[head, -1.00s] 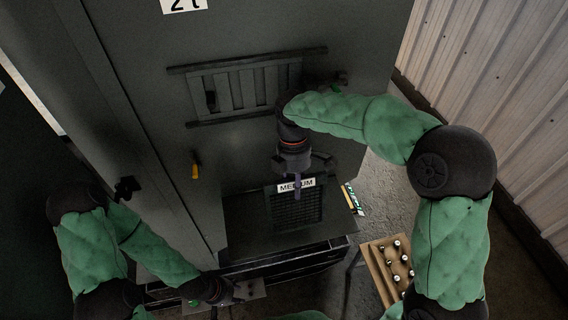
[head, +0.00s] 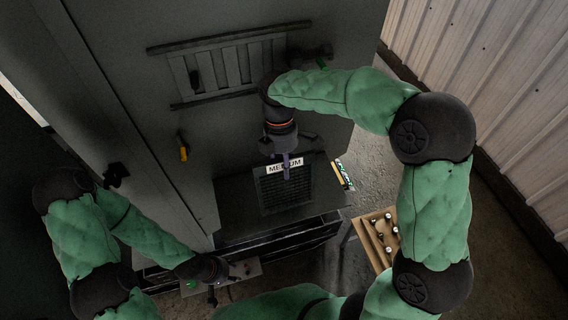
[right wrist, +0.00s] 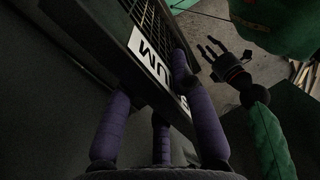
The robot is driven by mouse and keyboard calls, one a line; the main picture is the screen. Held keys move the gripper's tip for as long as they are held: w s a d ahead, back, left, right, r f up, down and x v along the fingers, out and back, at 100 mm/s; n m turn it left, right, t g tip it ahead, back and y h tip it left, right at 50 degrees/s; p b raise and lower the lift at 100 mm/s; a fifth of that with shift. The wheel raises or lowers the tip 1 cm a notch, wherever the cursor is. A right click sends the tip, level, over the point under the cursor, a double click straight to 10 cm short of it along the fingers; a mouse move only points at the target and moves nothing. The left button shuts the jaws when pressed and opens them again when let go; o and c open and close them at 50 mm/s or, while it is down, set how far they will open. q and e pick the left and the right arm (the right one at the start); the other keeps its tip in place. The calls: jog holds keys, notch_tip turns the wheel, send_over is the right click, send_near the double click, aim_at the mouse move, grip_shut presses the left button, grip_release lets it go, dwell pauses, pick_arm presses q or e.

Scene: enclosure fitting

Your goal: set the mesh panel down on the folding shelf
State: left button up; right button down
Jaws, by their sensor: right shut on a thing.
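The mesh panel (head: 282,194), a dark framed grille with a white MEDIUM label, is in my right gripper (head: 285,166) at the cabinet front. The right wrist view shows its mesh (right wrist: 150,18) and the gripper's purple fingers (right wrist: 160,112) closed at its labelled edge. The dark folding shelf (head: 233,213) is under and behind the panel. I cannot tell whether the panel's lower edge touches it. My left gripper (head: 213,288) is low, left of and below the shelf. In the right wrist view its fingers (right wrist: 212,50) are spread and empty.
The tall grey cabinet (head: 320,50) has a louvred vent (head: 225,68) above the shelf and a yellow-handled item (head: 183,150) at left. A wooden tray (head: 370,245) with several dark pegs stands right of the shelf. A corrugated wall (head: 500,80) bounds the right.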

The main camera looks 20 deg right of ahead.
jog(key=w+b+x, duration=0.1)
jog(key=b+x, duration=0.2)
jog(key=x, duration=0.2)
jog(key=shift+w+f, duration=0.15)
jog(key=shift+f, duration=0.4)
jog(key=c, duration=1)
grip_release()
jog(key=o, duration=0.8)
jog(key=shift+s+r+p+v, duration=0.1)
jog(key=shift+s+p+v, duration=0.25)
jog(key=shift+p+v, duration=0.95)
jog(key=shift+s+r+p+v, duration=0.1)
jog(key=shift+s+p+v, duration=0.25)
jog(key=shift+p+v, duration=1)
jog(key=shift+s+r+p+v, duration=0.1)
jog(key=shift+s+p+v, duration=0.25)
jog(key=shift+p+v, duration=0.95)
